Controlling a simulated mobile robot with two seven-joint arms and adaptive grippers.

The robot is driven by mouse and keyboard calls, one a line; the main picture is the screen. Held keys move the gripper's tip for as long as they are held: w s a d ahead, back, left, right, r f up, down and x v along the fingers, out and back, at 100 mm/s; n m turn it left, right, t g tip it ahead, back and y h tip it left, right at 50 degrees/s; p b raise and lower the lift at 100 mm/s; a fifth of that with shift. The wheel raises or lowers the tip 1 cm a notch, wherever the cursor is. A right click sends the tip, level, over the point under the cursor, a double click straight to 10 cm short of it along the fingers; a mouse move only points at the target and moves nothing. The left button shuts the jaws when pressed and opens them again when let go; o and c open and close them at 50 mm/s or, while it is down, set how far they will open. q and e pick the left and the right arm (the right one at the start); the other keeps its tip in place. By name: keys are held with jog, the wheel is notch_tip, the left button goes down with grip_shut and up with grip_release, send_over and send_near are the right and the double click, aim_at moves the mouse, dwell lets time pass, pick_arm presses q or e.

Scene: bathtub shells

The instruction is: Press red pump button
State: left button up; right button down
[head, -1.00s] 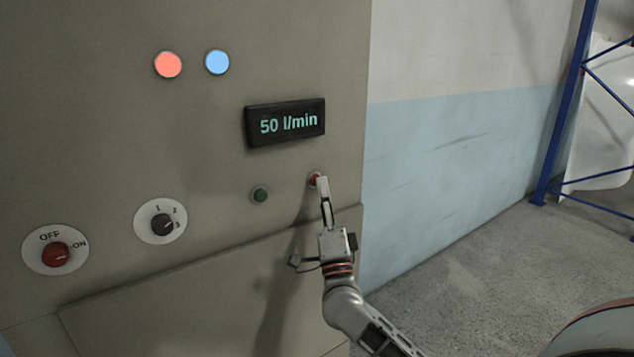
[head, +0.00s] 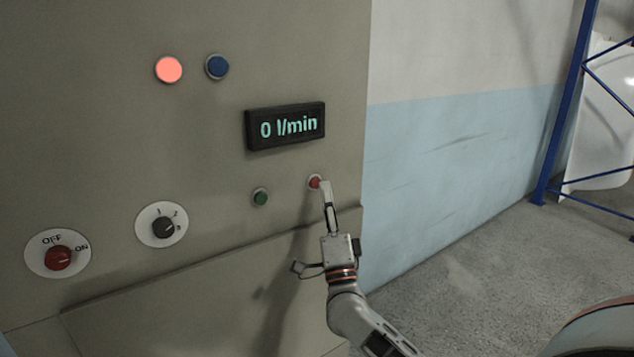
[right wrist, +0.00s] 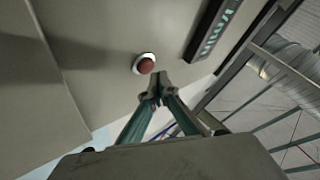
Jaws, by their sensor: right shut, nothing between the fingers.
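The red pump button (head: 315,182) is on the grey panel, below the display and right of a green button. In the right wrist view the red button (right wrist: 145,65) has a pale ring and sits just beyond my fingertips. My right gripper (head: 326,184) is shut and empty, its tips close beside the button's lower right. The right gripper (right wrist: 160,76) shows in the wrist view with its fingers together; I cannot tell whether it touches the button. The display (head: 286,126) reads 0 l/min. My left gripper is not in view.
The panel also carries a lit red lamp (head: 169,69), a dark blue lamp (head: 217,66), the green button (head: 260,197), a three-position knob (head: 162,227) and a red OFF/ON knob (head: 58,257). Open floor (head: 480,260) and a blue rack (head: 560,110) are at right.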

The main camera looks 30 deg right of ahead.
jog(key=shift+h, duration=0.3)
jog(key=s+p, duration=0.2)
jog(key=s, duration=0.3)
jog(key=shift+d, duration=0.2)
dwell(0.8)
